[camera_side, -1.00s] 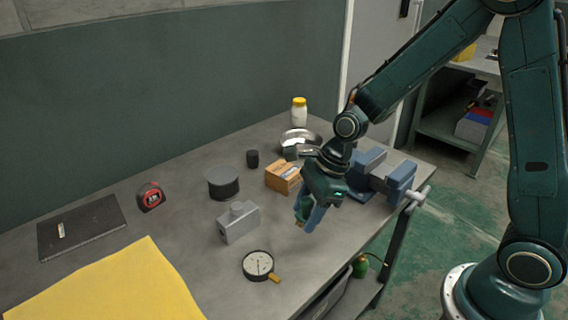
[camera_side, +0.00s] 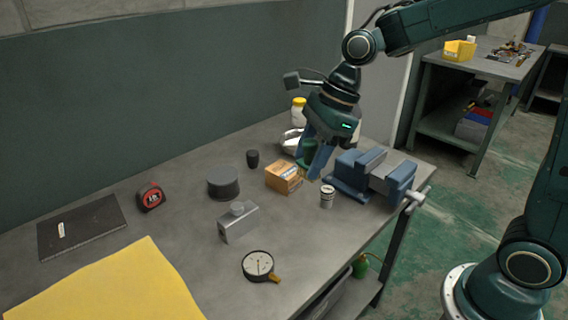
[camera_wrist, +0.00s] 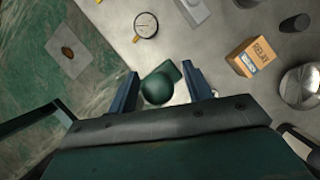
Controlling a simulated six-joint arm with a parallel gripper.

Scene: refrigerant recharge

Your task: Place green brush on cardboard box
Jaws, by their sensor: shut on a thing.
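The green brush (camera_wrist: 158,88) sits between the two blue fingers of my gripper (camera_wrist: 162,84) in the wrist view. In the side view the brush (camera_side: 309,150) is partly covered by the fingers, and my gripper (camera_side: 314,170) is shut on it above the table. The cardboard box (camera_side: 284,178) stands on the table just left of and below my gripper, closed and upright. It also shows in the wrist view (camera_wrist: 250,57), to the right of the fingers and apart from them, with printing on its side.
A blue vise (camera_side: 372,176) stands close on the right, and a small can (camera_side: 327,196) just below the gripper. A metal bowl (camera_side: 291,141) and white jar (camera_side: 298,112) are behind. A dark round tin (camera_side: 223,183), grey block (camera_side: 238,223) and gauge (camera_side: 258,266) lie left.

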